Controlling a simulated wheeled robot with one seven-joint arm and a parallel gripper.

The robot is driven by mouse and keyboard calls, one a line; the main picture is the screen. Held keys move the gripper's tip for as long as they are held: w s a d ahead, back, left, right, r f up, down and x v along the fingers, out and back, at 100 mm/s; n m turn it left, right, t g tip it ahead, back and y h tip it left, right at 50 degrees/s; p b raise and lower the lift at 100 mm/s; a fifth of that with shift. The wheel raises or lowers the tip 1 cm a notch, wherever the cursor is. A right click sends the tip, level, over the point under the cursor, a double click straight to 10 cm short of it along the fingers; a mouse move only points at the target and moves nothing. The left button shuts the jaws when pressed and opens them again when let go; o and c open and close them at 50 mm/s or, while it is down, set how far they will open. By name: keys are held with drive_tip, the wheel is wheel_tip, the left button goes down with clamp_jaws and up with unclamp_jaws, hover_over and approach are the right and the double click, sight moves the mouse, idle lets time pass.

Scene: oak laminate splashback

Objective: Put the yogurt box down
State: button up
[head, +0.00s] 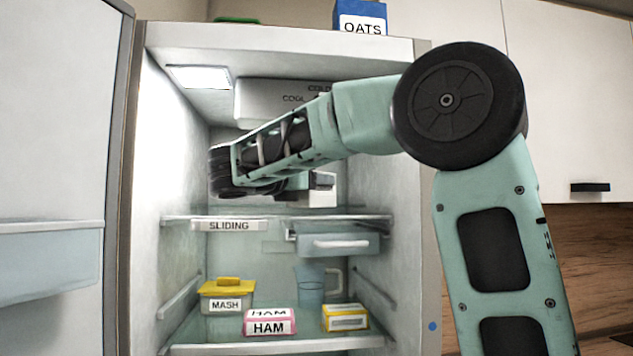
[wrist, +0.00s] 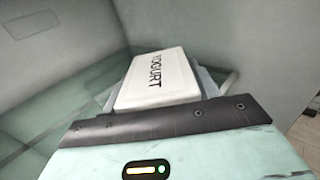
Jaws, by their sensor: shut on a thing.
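The yogurt box (wrist: 157,72) is white with dark "YOGURT" lettering and lies in my gripper in the wrist view. In the head view its white end (head: 322,194) shows beyond my arm, inside the open fridge. My gripper (head: 309,183) is shut on the box, with grey fingers along its sides in the wrist view. The box is over the upper glass shelf (head: 180,219), close to its surface. I cannot tell whether it touches the shelf. My arm hides part of the box and the space behind it.
Below stand a yellow-lidded mash container (head: 227,298), a ham box (head: 269,322), a yellow-and-white box (head: 345,317) and a bluish jug (head: 311,287). A small drawer (head: 340,244) hangs under the upper shelf. The fridge door (head: 60,150) is open at left. The visible upper shelf looks clear.

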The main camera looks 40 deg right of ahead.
drive_tip(key=w+d, duration=0.1)
drive_tip(key=d+p, duration=0.1)
drive_tip(key=d, duration=0.1)
drive_tip(key=w+d+p, duration=0.1)
drive_tip(key=shift+w+d+r, duration=0.2)
drive_tip(key=shift+w+d, duration=0.05)
drive_tip(key=shift+w, duration=0.1)
drive_tip(key=shift+a+f+p, duration=0.1)
drive_tip(key=shift+f+p, duration=0.2)
drive_tip(key=shift+f, duration=0.65)
drive_tip(key=shift+f, duration=0.15)
drive_tip(key=o, duration=1.2)
